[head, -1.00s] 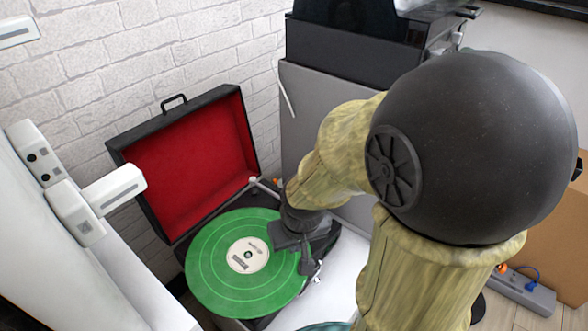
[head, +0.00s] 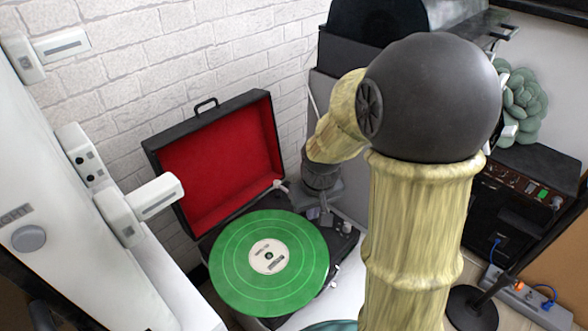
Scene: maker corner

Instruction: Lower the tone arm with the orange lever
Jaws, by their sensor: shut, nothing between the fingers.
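The record player is an open black case with a red-lined lid (head: 222,160), and a green record (head: 240,277) with a pale label lies on it. A small pale part (head: 280,184) shows at the back of the deck, perhaps part of the tone arm; I cannot make out the arm's full length or whether it is raised. I cannot see the orange lever; my wrist and gripper cover part of the deck's right side. My gripper (head: 322,219) is shut and empty, pointing down over that right side, beside the record. I cannot tell whether it touches anything.
A white brick wall (head: 240,45) stands behind the lid. A grey cabinet with dark equipment (head: 345,60) is right of the player. White fittings (head: 154,195) stick out at the left. A power strip (head: 525,300) and a dark amplifier-like box (head: 515,215) are at the right.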

